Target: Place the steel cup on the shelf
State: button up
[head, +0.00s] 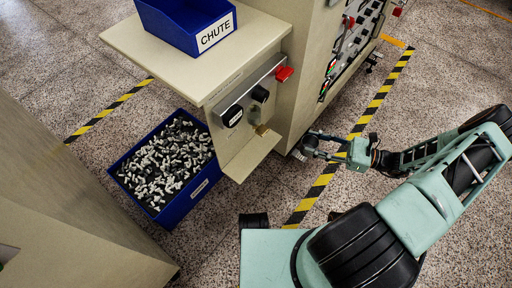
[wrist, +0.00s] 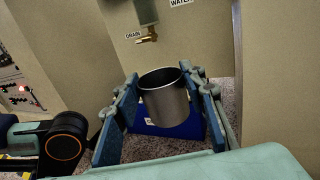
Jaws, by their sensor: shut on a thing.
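The steel cup (wrist: 165,104) is a plain, open-topped metal cylinder. It is held between the two blue-padded fingers of my gripper (wrist: 164,112) in the wrist view. Its rim faces up and the part of its inside that shows looks dark and empty. In the head view my gripper (head: 308,147) is right of the beige machine, apart from its small low shelf (head: 250,154). The cup is too small there to make out clearly. The low shelf juts out below a panel with black knobs.
A blue bin (head: 186,205) full of small metal parts stands on the floor left of the low shelf. A blue CHUTE box (head: 190,22) sits on the upper ledge (head: 150,60). A brass drain tap (wrist: 147,38) shows beyond the cup. Striped tape (head: 325,178) marks the floor.

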jog(key=shift+s+a+f, duration=0.1)
jog(key=shift+s+f, duration=0.2)
jog(key=shift+f, duration=0.15)
jog(key=shift+a+f, duration=0.1)
jog(key=shift+a, duration=0.25)
jog(key=b+x, duration=0.2)
jog(key=x, duration=1.5)
jog(key=shift+s+a+f, duration=0.1)
jog(key=shift+a+f, duration=0.05)
jog(key=shift+f, duration=0.05)
jog(key=shift+f+b, duration=1.1)
jog(key=shift+f, duration=0.55)
jog(key=shift+f, duration=0.1)
jog(key=shift+f, duration=0.15)
jog(key=o, duration=1.2)
jog(key=shift+c, duration=0.2)
jog(key=shift+r, duration=0.2)
